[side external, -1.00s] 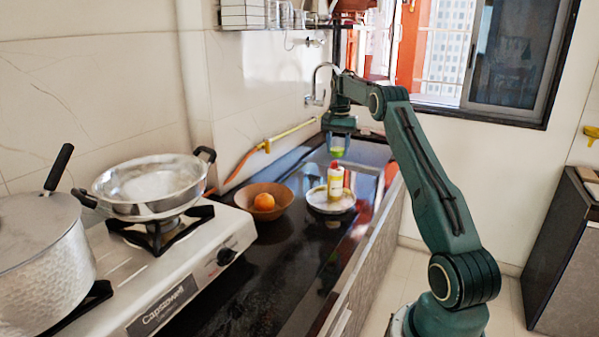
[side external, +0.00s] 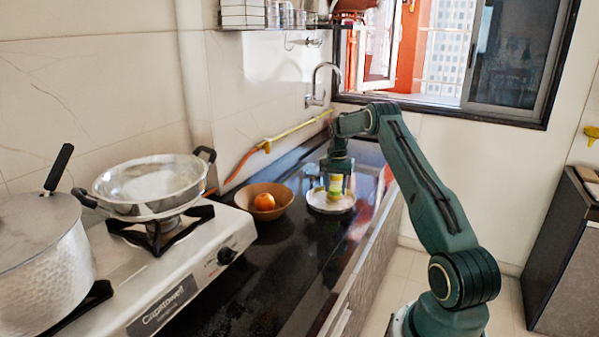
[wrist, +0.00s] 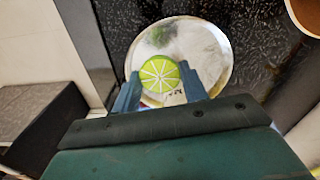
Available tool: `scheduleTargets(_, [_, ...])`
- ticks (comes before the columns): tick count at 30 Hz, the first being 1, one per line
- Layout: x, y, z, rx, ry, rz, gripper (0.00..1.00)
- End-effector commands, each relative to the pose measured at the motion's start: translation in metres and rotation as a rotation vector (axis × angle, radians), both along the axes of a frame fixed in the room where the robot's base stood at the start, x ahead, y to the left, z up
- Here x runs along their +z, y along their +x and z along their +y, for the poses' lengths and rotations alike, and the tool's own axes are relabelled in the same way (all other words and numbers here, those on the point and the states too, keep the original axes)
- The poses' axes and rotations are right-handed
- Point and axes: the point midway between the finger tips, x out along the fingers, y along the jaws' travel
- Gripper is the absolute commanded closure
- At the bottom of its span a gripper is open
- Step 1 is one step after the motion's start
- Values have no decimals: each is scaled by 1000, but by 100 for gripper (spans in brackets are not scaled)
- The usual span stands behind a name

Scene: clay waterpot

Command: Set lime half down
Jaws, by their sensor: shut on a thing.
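The lime half (wrist: 160,79) is between the two fingers of my gripper (wrist: 157,88), cut face toward the wrist camera. My gripper is shut on it. In the side view, my gripper (side external: 335,188) is low over a round pale plate (side external: 318,205), and the lime's green (side external: 336,178) shows between the fingers. The plate also shows in the wrist view (wrist: 212,50). I cannot tell whether the lime touches the bottle.
A brown bowl (side external: 279,196) with an orange (side external: 265,202) stands left of the plate. The stove (side external: 205,255) with a steel pan (side external: 150,185) and a large pot (side external: 40,255) is further left. Dark counter (side external: 270,265) is clear in front.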

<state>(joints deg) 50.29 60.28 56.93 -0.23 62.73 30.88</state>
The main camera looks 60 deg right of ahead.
Motion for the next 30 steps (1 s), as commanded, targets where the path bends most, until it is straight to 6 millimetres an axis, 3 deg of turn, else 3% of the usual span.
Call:
scheduleTargets(12, [-15,0,0,0,0,0,79])
scheduleTargets(23, [-51,0,0,0,1,0,79])
scheduleTargets(30, [-53,0,0,0,-1,0,79])
